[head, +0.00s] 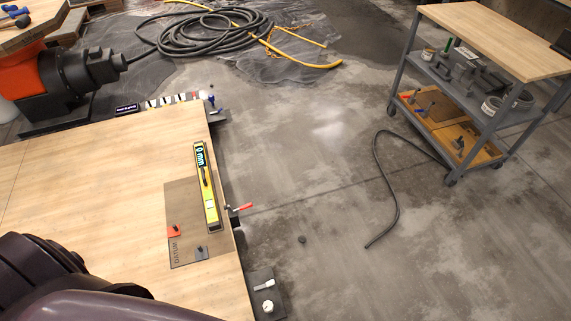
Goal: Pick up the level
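A yellow level (212,205) with a dark display at its far end lies lengthwise on the wooden table (80,170), near the table's right edge. It rests partly on a grey-brown plate (184,200) marked DATUM. Neither of my grippers shows in the head view. Dark arm links of mine fill the lower left corner, well short of the level.
An orange clip (174,230) and a grey clip (201,252) sit on the plate. A red-handled clamp (240,208) is at the table edge. A wheeled cart (480,90) stands at right, hoses (215,30) lie behind, and open concrete floor (320,200) lies between.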

